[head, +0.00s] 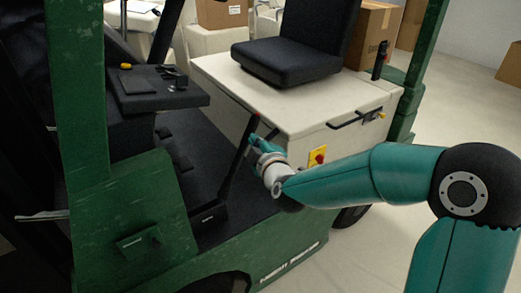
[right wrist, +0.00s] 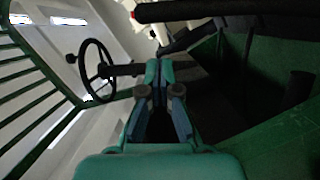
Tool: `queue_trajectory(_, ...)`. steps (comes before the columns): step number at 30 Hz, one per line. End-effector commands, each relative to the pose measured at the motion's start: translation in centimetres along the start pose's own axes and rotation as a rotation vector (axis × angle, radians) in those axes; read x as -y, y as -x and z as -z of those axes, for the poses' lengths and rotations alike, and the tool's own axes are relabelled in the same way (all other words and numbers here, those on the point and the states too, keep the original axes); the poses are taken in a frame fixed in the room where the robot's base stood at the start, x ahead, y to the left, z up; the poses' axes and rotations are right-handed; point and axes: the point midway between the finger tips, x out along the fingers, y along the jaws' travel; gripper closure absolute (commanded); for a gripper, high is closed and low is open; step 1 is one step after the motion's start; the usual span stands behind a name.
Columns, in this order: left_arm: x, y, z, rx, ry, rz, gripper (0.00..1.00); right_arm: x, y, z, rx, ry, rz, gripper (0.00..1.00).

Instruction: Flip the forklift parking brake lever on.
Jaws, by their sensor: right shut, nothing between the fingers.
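The parking brake lever (head: 237,160) is a dark bar with a red tip. It rises at a slant from the forklift (head: 130,215) floor, in front of the seat base, leaning to the right in the head view. My right gripper (head: 252,140) is shut and empty, with its fingertips close beside the lever's upper part. I cannot tell whether they touch it. In the right wrist view the shut fingers (right wrist: 159,72) point into the dark cab. A dark bar (right wrist: 205,11) crosses above them; I cannot tell whether it is the lever. My left gripper is not in view.
The black seat (head: 290,55) sits on a cream housing with a red knob on a yellow plate (head: 317,157). A black console (head: 150,88) stands to the left. A steering wheel (right wrist: 97,70) shows in the right wrist view. A green post (head: 80,90) rises at left.

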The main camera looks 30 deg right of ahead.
Motion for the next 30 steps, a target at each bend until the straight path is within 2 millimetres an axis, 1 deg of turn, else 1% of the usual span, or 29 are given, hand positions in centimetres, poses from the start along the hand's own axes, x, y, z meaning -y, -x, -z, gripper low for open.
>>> queue_trajectory(1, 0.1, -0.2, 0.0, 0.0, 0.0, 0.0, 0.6, 0.0, 1.0, 0.1, -0.003, 0.001, -0.002, 1.0)
queue_trajectory(3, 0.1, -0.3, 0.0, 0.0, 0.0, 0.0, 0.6, 0.0, 2.0, 0.1, -0.003, 0.001, -0.002, 1.0)
queue_trajectory(6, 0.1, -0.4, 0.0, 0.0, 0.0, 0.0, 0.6, 0.0, 3.0, 0.1, -0.002, 0.001, -0.001, 1.0)
queue_trajectory(9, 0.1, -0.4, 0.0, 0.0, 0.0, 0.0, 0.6, 0.0, 3.5, 0.1, -0.002, 0.001, -0.001, 1.0)
queue_trajectory(24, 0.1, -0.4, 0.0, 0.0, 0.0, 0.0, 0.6, 0.0, 3.6, 0.1, -0.002, 0.001, -0.001, 1.0)
queue_trajectory(27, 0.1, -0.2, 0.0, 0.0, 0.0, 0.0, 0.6, -0.1, 3.5, -0.3, 0.007, 0.001, 0.002, 1.0)
queue_trajectory(29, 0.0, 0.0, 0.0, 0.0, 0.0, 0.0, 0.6, 0.7, 3.2, -0.8, 0.02, 0.005, 0.019, 1.0)
queue_trajectory(30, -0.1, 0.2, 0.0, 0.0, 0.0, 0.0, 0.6, 1.5, 2.9, -1.2, 0.032, 0.009, 0.038, 1.0)
